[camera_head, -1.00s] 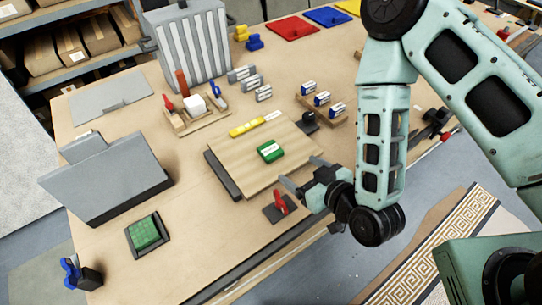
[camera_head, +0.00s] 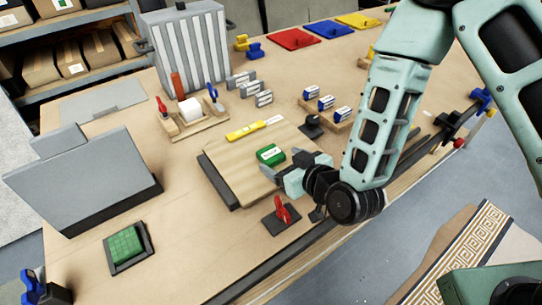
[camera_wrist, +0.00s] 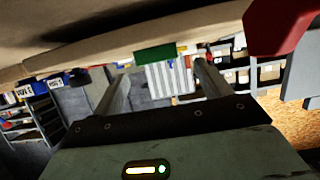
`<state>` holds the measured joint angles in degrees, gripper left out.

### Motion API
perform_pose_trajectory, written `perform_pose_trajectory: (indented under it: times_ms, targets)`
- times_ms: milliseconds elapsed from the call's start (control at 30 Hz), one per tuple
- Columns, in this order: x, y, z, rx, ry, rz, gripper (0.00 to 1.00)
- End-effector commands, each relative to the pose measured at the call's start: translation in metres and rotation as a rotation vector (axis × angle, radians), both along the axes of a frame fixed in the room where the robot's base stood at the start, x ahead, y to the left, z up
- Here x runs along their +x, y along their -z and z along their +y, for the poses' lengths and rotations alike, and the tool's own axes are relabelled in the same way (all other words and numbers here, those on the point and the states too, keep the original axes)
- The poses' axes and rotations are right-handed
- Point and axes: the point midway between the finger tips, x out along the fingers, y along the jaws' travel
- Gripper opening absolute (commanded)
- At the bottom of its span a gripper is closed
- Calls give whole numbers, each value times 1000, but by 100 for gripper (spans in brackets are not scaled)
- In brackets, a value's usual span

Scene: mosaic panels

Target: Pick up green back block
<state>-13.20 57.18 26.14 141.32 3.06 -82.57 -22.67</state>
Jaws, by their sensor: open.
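The green block (camera_head: 270,155) with a white label lies on the wooden board (camera_head: 232,172), near the board's right side. My gripper (camera_head: 283,164) is low at the board's right edge, with its fingers pointing toward the block. In the wrist view the gripper (camera_wrist: 162,80) is open and empty. There the green block (camera_wrist: 154,53) shows beyond the fingertips, between the two fingers in the picture. The board's surface shows above it, so this view looks upside down. I cannot tell whether a finger touches the block.
A yellow strip (camera_head: 247,131) lies on the board's far side. A red-handled clamp (camera_head: 282,212) stands just in front of the gripper. A dark tray (camera_head: 111,267) with green tiles is at the front left. Small labelled blocks (camera_head: 326,102) stand behind. Bare table lies left of the board.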

Motion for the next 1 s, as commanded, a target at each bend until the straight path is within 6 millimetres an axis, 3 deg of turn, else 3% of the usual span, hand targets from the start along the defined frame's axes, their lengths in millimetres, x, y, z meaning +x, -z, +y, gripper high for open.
perform_pose_trajectory:
  times_ms: [400,700,733,900,1000]
  targets:
    - [38,14,23,0,0,1,76]
    - [42,19,27,0,0,-1,76]
    - [42,19,26,-1,0,-1,74]
    - [42,19,26,1,0,-1,28]
    - [42,19,26,0,0,-1,28]
